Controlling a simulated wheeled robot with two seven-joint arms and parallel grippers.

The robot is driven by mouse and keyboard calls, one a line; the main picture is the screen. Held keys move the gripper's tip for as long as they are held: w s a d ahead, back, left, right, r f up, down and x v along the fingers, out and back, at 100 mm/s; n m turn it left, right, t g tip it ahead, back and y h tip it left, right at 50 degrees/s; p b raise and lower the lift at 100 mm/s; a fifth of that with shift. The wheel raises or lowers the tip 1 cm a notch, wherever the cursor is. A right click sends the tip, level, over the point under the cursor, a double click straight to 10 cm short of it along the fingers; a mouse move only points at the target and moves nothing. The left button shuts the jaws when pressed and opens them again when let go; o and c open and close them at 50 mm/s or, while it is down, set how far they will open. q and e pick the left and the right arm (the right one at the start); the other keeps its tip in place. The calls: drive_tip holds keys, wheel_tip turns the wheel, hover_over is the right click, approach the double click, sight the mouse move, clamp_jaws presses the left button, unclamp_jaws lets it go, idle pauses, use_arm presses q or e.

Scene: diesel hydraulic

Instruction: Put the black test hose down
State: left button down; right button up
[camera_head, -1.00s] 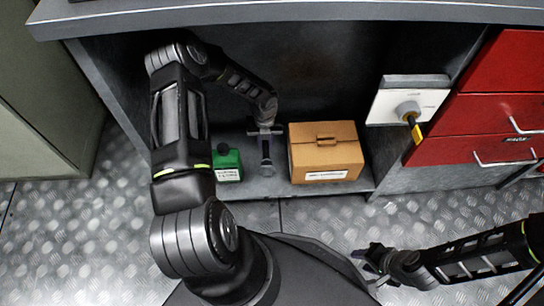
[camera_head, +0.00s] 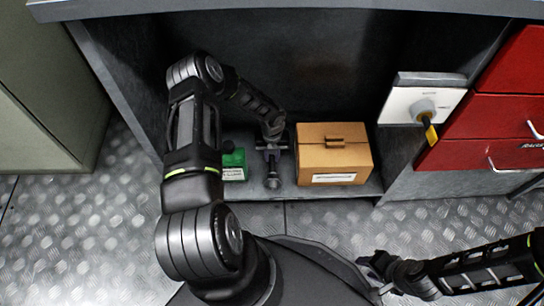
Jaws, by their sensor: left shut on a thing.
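My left gripper (camera_head: 272,151) is at the lower shelf of the bench, between a green canister and a cardboard box. It is shut on a slim dark piece (camera_head: 272,181), which I take to be the black test hose. The piece points down towards the shelf's front edge. It is small, and I cannot tell whether it touches the shelf. My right gripper (camera_head: 373,264) is low in the picture over the floor, away from the shelf. Its fingers are too small and dark to read.
The green canister (camera_head: 234,162) is partly behind my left arm. The cardboard box (camera_head: 334,155) stands close right of the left gripper. The shelf (camera_head: 292,190) has little free room between them. A switch box with a yellow-black handle (camera_head: 431,132) and red drawers (camera_head: 490,110) are to the right.

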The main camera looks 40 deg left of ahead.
use_arm(q)
drive_tip(key=shift+f, duration=0.15)
drive_tip(key=c, duration=1.3)
unclamp_jaws()
drive_tip(key=shift+r, duration=0.6)
wheel_tip(320, 180, up, 7)
drive_tip(key=p, duration=0.3)
drive_tip(key=shift+f, duration=0.1)
